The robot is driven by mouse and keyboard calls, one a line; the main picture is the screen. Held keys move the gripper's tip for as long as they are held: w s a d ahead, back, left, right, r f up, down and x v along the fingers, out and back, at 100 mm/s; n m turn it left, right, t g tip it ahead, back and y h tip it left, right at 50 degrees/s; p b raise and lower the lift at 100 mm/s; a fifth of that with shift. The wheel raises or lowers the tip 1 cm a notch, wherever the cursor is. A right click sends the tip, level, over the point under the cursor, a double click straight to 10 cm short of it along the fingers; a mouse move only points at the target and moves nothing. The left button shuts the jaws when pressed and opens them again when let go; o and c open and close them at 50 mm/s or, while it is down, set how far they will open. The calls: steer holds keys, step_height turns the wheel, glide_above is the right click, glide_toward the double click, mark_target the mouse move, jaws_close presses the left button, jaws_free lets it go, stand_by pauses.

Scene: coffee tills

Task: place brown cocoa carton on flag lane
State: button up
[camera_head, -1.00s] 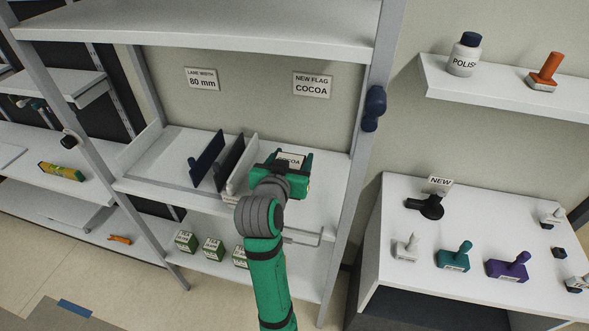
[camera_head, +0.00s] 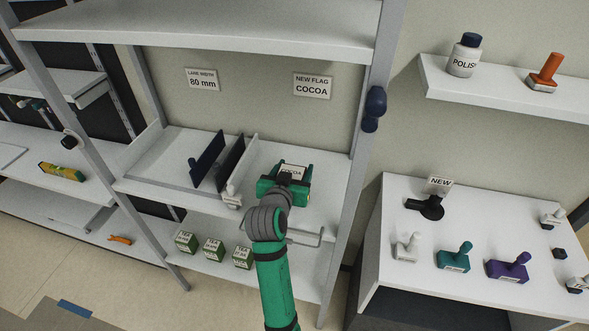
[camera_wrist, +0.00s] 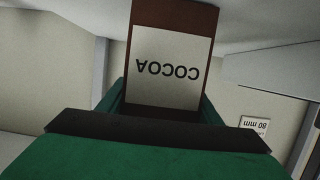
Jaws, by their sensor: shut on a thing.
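The brown cocoa carton (camera_wrist: 173,17) fills the middle of the wrist view, upside down there, with its white COCOA label facing the camera. In the head view only its pale label (camera_head: 292,171) shows clearly; the rest is hidden by my gripper. My green gripper (camera_head: 288,179) is shut on the carton over the right part of the middle shelf. I cannot tell whether the carton touches the shelf. A NEW FLAG COCOA sign (camera_head: 312,86) is on the wall behind. Left of my gripper stand dark upright dividers (camera_head: 208,158) and a pale divider with a tag (camera_head: 232,200).
A LANE WIDTH 80 mm sign (camera_head: 202,80) hangs at the back left. Small green tea boxes (camera_head: 213,249) stand on the shelf below. A rack post (camera_head: 364,150) bounds the right side. A white table (camera_head: 384,267) with several stamps stands further right.

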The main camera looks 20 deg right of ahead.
steer(key=shift+f, duration=0.15)
steer(key=o, duration=1.1)
steer(key=shift+w, duration=0.1)
steer(key=shift+s+r, duration=0.2)
steer(key=v, duration=1.2)
steer(key=shift+w, duration=0.1)
steer(key=shift+a, duration=0.1)
